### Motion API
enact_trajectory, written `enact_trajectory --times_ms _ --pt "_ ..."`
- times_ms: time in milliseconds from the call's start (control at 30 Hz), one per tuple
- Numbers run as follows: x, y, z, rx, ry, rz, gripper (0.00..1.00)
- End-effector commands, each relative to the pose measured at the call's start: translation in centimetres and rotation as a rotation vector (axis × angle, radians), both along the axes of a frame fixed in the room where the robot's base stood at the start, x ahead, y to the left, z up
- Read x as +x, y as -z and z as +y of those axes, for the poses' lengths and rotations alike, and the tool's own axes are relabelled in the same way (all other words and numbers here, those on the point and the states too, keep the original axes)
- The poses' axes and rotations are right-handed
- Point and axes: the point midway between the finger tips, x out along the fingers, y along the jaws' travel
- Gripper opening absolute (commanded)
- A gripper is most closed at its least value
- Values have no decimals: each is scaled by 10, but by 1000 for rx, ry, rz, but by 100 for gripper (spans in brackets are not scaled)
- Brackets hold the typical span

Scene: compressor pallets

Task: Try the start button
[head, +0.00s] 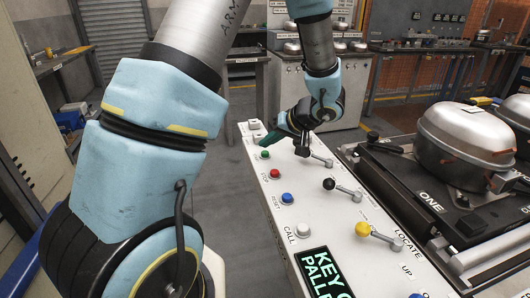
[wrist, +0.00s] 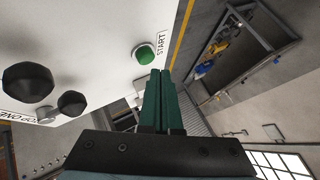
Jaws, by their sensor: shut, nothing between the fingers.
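The start button is a round green button with a START label, on the white control panel (head: 335,220). In the wrist view the green button (wrist: 145,53) lies just beyond and left of my fingertips. In the head view the green button (head: 265,154) is near the panel's far left edge. My gripper (head: 267,143), with dark green fingers, hangs over the far end of the panel, close to this button. In the wrist view the fingers of my gripper (wrist: 161,75) are together with nothing between them. A gap or contact with the button cannot be told.
Nearby on the panel are a red stop button (head: 275,173), a blue reset button (head: 287,197) and a white call button (head: 303,230). Levers with black (head: 328,184) and yellow (head: 362,229) knobs stand to the right. A silver compressor (head: 465,145) sits beyond them.

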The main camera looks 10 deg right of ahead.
Motion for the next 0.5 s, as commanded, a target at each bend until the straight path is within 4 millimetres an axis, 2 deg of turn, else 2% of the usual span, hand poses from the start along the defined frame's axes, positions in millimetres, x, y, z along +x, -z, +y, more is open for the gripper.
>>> enact_trajectory --times_ms 233,500 --pt "0 -5 0 0 0 -1 0" --pt "0 -30 -1 -2 1 -2 0"
